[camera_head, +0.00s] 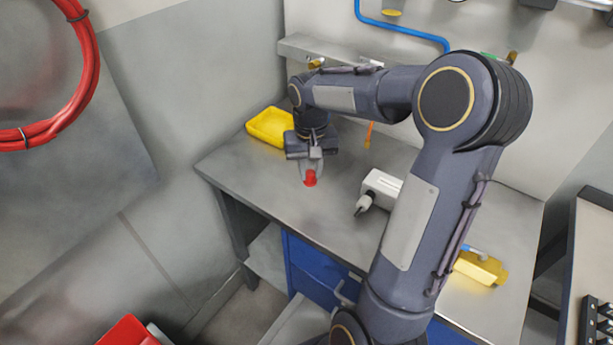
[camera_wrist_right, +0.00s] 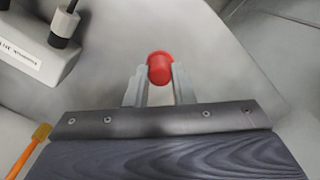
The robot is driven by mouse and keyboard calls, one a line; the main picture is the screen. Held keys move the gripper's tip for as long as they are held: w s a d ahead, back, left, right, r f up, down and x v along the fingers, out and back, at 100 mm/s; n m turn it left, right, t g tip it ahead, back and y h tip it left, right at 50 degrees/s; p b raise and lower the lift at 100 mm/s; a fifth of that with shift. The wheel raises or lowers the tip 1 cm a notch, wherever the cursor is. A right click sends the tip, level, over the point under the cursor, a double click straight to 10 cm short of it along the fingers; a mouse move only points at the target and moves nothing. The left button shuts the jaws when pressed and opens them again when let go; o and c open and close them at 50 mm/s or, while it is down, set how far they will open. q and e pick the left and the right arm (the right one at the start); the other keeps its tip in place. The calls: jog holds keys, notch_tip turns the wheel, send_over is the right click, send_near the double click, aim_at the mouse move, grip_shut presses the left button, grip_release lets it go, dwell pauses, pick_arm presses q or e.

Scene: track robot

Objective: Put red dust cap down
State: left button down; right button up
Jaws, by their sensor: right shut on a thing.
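The red dust cap (camera_head: 310,178) is between the fingertips of my right gripper (camera_head: 311,172), over the grey workbench (camera_head: 340,215). In the right wrist view the cap (camera_wrist_right: 160,68) is pinched between the two grey fingers of the right gripper (camera_wrist_right: 160,76), its round end pointing away. I cannot tell whether the cap touches the bench top. My left gripper is not in view.
A yellow tray (camera_head: 268,127) stands at the back left of the bench. A white device (camera_head: 381,187) with a connector sits right of the gripper. A yellow item (camera_head: 478,268) lies farther right. The bench front left is clear.

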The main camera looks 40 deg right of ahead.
jog(key=w+f, duration=0.1)
jog(key=f, duration=0.1)
jog(key=w+d+f, duration=0.1)
jog(key=w+f, duration=0.1)
jog(key=shift+w+f+p, duration=0.1)
jog(key=shift+p, duration=0.25)
jog(key=shift+f, duration=1.6)
jog(key=shift+f, duration=0.2)
jog(key=o, duration=0.9)
jog(key=shift+r, duration=0.1)
